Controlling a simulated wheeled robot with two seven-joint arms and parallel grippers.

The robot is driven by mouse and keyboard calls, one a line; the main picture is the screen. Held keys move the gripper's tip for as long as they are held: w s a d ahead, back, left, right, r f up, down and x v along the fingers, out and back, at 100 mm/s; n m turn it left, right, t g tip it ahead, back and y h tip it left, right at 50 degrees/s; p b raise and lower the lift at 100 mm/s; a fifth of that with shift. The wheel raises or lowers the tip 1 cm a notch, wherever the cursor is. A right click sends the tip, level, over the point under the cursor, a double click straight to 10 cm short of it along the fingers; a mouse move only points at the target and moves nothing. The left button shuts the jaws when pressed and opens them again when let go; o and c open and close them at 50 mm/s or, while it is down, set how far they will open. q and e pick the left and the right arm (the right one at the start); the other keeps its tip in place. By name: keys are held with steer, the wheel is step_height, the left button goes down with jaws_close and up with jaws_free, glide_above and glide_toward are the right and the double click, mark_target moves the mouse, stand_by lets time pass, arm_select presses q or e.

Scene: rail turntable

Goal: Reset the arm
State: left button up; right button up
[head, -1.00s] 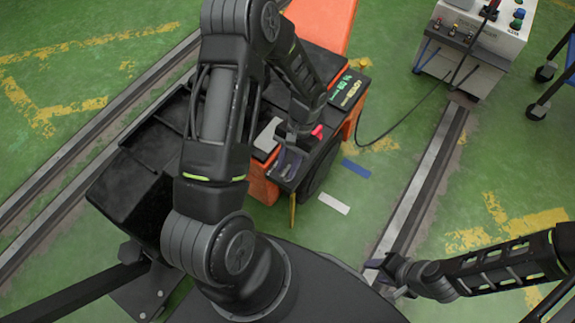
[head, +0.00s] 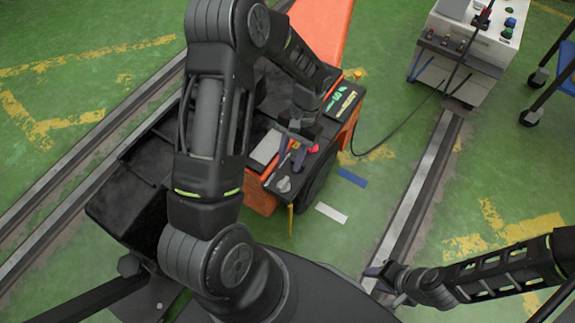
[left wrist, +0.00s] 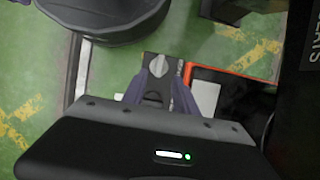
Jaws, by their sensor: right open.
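My left gripper (head: 290,158) is above the small black control panel on the orange machine (head: 322,25). Its two bluish fingers are apart, with nothing seen between them. A grey knob (head: 284,184) on the panel is clear of the fingertips. The knob also shows in the left wrist view (left wrist: 154,66), just beyond the open fingers (left wrist: 158,92). A red part (head: 313,148) sits beside the gripper on the panel. My right gripper (head: 378,277) is open and empty over the floor at the lower right, near the rail.
A light grey plate (head: 265,147) and a display box with green marks (head: 342,100) are on the machine. A control console (head: 472,50) with a cable stands at the upper right, beside a blue-framed cart (head: 560,85).

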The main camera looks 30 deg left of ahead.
stand_by(0.6)
arm_select(q)
steer(key=s+d+f+n+t+h, duration=0.1)
steer(key=s+d+f+t, duration=0.1)
steer(key=s+d+f, duration=0.35)
steer(key=s+d+f+t+h, duration=0.1)
steer(key=s+d+f+h, duration=0.15)
steer(key=d, duration=0.65)
steer(key=s+d+f+n+t+h, duration=0.1)
steer(key=s+d+f+t, duration=0.15)
steer(key=s+d, duration=0.35)
step_height(320, 180, up, 15)
steer(key=w+p, duration=0.1)
steer(key=p, duration=1.5)
steer(key=shift+w+d, duration=0.25)
steer(key=shift+d, duration=0.1)
